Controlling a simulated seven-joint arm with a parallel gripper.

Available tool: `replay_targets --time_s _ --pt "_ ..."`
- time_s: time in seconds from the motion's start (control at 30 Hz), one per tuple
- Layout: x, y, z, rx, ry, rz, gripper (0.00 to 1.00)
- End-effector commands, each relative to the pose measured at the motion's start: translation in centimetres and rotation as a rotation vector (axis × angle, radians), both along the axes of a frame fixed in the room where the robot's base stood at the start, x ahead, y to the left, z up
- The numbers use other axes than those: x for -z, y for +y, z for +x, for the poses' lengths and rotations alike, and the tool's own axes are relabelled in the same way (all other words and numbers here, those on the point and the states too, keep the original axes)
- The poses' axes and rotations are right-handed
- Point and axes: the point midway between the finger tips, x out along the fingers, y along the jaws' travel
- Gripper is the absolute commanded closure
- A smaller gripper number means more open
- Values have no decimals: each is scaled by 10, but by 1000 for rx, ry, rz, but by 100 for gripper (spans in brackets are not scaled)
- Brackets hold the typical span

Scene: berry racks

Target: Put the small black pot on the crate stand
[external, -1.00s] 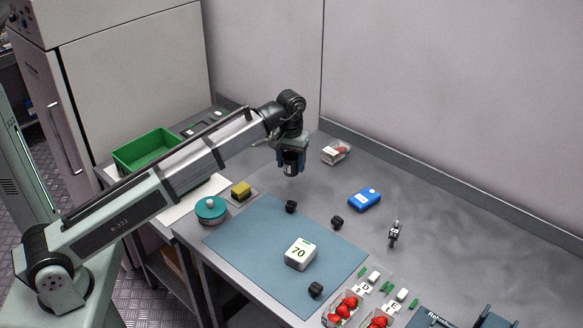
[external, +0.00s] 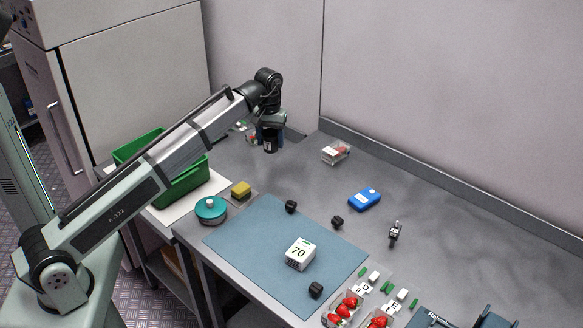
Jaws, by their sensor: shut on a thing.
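My gripper (external: 270,132) is shut on the small black pot (external: 270,146), which has a pale label on its side. It holds the pot roughly upright above the back left part of the grey table. A green crate (external: 182,194) stands at the left on a white surface (external: 160,217), which may be the crate stand; I cannot tell for sure. My forearm hides the middle of the crate. The pot is to the right of the crate in the picture, apart from it.
A teal round container (external: 211,212) and a yellow sponge (external: 241,189) stand near the crate. A clear punnet (external: 336,152) and a blue box (external: 365,199) stand to the right.

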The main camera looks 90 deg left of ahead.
Motion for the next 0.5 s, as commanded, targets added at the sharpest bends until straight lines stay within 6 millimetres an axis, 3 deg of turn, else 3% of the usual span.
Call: replay_targets --time_s 0.2,0.5 --pt "22 43 -59 -99 1 -1 68" --pt "50 71 -124 -152 1 -1 68"
